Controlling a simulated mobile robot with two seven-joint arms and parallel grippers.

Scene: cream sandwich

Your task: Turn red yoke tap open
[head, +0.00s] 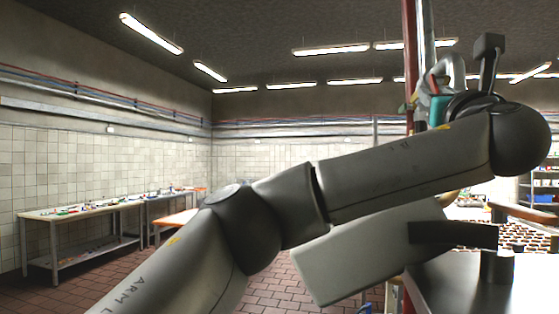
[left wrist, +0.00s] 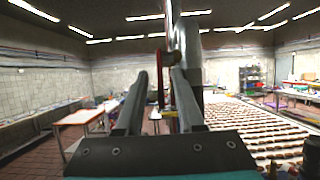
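A red upright pipe (head: 410,38) and a grey metal pipe (head: 428,30) stand side by side at the upper right of the head view. A bent metal pipe part (head: 452,68) shows just below them. My left arm crosses in front and hides much of this spot. In the left wrist view, my left gripper (left wrist: 160,80) has its two dark fingers apart. A narrow red part (left wrist: 161,88) shows in the gap between them, with the grey pipe (left wrist: 190,45) behind the right finger. I cannot tell whether this red part is the yoke tap or whether a finger touches it.
A long table with rows of brown items (left wrist: 250,125) lies to the right in the left wrist view. A workbench (head: 75,212) stands by the tiled wall at left. Red-brown tiled floor between shows free room. Shelves (left wrist: 250,78) stand farther back.

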